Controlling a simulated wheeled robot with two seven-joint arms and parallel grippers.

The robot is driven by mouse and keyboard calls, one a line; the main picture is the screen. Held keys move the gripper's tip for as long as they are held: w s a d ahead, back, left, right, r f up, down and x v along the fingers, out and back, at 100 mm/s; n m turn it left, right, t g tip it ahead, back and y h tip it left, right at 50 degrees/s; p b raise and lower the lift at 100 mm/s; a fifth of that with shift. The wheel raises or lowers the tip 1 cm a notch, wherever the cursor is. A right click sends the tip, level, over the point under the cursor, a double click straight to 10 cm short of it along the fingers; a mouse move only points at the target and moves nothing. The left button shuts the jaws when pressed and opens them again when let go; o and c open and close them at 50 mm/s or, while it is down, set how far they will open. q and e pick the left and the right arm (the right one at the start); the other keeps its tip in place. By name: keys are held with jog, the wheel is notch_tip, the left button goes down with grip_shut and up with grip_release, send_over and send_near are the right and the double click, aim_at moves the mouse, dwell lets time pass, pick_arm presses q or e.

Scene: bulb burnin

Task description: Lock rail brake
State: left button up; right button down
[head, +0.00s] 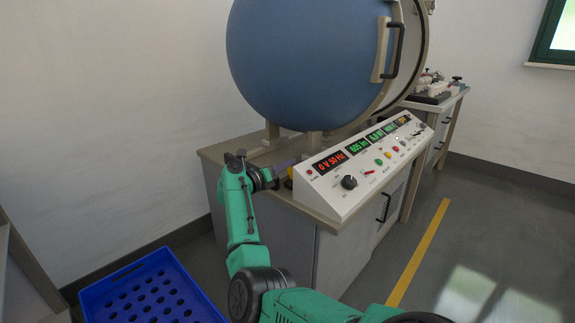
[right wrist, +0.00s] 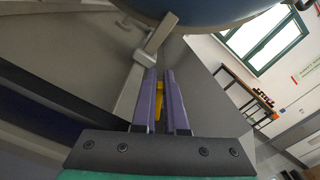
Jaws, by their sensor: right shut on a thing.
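My right gripper (head: 284,167) reaches over the left end of the bench, beside the control panel, with its purple fingers pointing right. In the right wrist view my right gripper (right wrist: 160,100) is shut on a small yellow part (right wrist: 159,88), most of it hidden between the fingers. This looks like the rail brake's handle. A bit of yellow (head: 290,172) also shows beside the fingers in the head view. The big blue sphere (head: 300,65) stands on supports just behind. My left gripper is not in view.
The sloped control panel (head: 338,199) with lit displays and knobs sits close to the right of my gripper. A blue crate (head: 95,300) with round holes stands at lower left. A second bench with equipment (head: 440,90) is at back right. A yellow line (head: 420,250) crosses open floor.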

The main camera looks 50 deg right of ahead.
dwell(0.3)
jog(key=c, duration=1)
grip_release()
jog(key=shift+o, duration=0.2)
jog(key=shift+a, duration=0.1)
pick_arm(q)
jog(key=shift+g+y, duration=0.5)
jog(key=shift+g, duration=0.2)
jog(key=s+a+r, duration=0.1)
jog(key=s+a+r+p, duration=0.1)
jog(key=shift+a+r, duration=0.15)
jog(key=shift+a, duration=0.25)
pick_arm(e)
jog(key=a, duration=1.4)
jog(key=shift+w+a, duration=0.25)
jog(key=shift+w, duration=0.1)
